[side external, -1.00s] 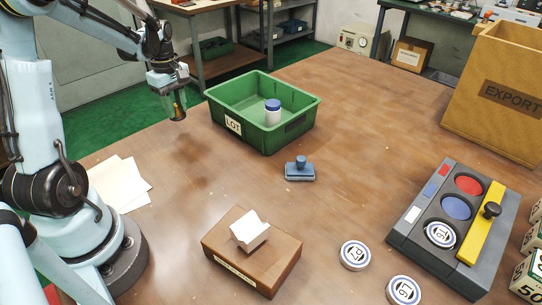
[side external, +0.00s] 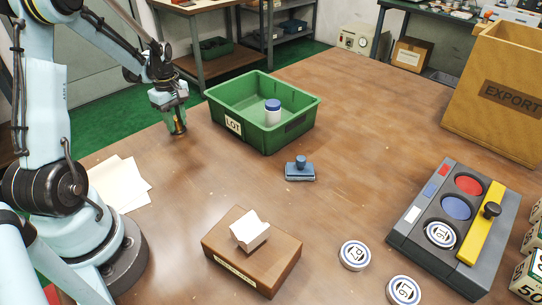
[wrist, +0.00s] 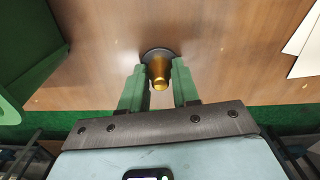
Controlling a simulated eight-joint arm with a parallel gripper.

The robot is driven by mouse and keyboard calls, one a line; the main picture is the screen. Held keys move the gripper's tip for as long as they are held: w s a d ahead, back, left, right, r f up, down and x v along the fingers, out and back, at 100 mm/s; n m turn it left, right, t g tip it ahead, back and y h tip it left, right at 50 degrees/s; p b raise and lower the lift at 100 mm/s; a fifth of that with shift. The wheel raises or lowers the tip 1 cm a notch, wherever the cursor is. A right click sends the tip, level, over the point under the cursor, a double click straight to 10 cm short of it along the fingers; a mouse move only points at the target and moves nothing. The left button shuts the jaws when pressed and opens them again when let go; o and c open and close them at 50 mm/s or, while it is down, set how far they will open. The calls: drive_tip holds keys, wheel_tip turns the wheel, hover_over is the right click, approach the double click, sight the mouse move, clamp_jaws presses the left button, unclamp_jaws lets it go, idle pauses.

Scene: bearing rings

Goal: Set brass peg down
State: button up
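The brass peg (wrist: 159,72) is upright between the two green fingers of my gripper (wrist: 160,83), which are closed against its sides. A dark round base shows at the peg's far end in the wrist view. In the side view my gripper (side external: 177,122) holds the peg low over the left part of the table (side external: 170,170), left of the green bin. I cannot tell whether the base touches the table.
The green LOT bin (side external: 222,108) holds a white jar with a blue lid (side external: 272,112). White papers (side external: 122,184) lie nearer my base. A blue stamp (side external: 300,170), a wooden block (side external: 250,262) and a grey tray (side external: 408,238) stand right. Table is bare around the peg.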

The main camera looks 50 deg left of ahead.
sight(176, 119)
drive_tip(key=o, duration=0.4)
wheel_tip(176, 119, up, 12)
drive_tip(key=s+d+r+m+t, duration=0.1)
drive_tip(key=d+m+t, duration=0.6)
drive_tip(key=d+m, duration=1.2)
drive_tip(key=shift+s+d+r+m, duration=0.15)
drive_tip(key=shift+s+d+m, duration=0.3)
drive_tip(key=shift+d, duration=3.35)
drive_tip(key=shift+s, duration=0.1)
